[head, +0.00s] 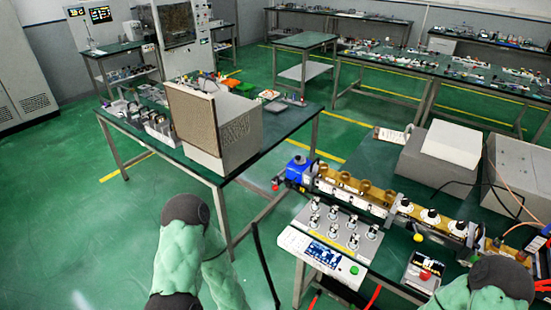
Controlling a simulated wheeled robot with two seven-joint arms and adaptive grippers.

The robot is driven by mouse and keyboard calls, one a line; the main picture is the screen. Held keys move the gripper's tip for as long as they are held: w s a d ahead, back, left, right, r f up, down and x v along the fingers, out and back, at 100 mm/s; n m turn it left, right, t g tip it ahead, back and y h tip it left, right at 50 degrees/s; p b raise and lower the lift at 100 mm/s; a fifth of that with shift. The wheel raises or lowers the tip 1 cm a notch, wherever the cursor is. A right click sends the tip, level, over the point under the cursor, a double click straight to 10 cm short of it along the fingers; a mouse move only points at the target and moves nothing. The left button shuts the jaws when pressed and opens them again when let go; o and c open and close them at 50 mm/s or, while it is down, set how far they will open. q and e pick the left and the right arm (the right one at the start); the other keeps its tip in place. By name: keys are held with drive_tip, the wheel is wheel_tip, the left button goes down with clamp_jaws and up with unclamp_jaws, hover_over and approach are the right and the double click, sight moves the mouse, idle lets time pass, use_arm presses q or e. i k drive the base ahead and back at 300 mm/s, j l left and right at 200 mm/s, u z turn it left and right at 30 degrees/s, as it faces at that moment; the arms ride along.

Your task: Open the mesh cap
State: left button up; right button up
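A pale box-shaped unit (241,118) stands on the dark green table at the centre left. A brown mesh-like panel (192,122) covers its near left face and looks upright against the box; I take this for the mesh cap, and cannot tell whether any gap lies behind it. A patch of small vents (236,130) shows on the box's right face. My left arm is at the lower left and my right arm at the lower right, both well short of the box. Neither gripper shows in the view.
Small metal parts (155,121) sit on the table left of the box. A second table at the right holds a brass-coloured waveguide assembly (352,188), a control panel with a screen (326,254) and large grey boxes (437,165). Green floor is open between the two tables.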

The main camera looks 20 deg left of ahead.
sight(298, 160)
drive_tip(key=i+j+u, duration=0.2)
drive_tip(key=u, duration=0.15)
drive_tip(key=i+u, duration=0.35)
drive_tip(key=i+j+u, duration=0.1)
drive_tip(key=u, duration=0.25)
drive_tip(key=i, duration=0.1)
